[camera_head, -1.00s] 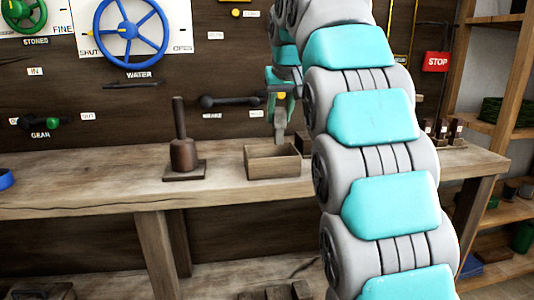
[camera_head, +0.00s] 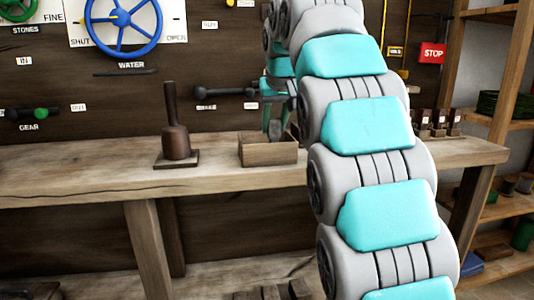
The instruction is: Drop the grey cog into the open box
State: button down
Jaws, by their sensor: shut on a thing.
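The open box (camera_head: 268,154) is a small wooden box on the workbench, right of the middle of the bench. My gripper (camera_head: 276,130) is over the box, its lower end at about the height of the box's rim. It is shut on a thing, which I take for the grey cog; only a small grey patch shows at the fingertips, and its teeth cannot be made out. My arm hides much of the gripper's right side. The inside of the box is mostly hidden by its front wall.
The workbench (camera_head: 80,182) has free room on its left. A dark wooden post on a square base (camera_head: 176,140) stands left of the box. The blue water wheel (camera_head: 122,22) and a dark lever (camera_head: 222,91) are on the wall behind. Small dark blocks stand right of my arm.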

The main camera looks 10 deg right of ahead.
jog(key=shift+c, duration=2.3)
grip_release()
jog(key=p+v, duration=0.1)
jog(key=v, duration=0.6)
jog(key=shift+s+r+p, duration=0.2)
jog(key=shift+r+p, duration=0.1)
jog(key=shift+r, duration=0.05)
jog(key=s+f+g, duration=0.8)
jog(key=s+f, duration=3.1)
jog(key=shift+s+f, duration=0.2)
jog(key=shift+f, duration=0.05)
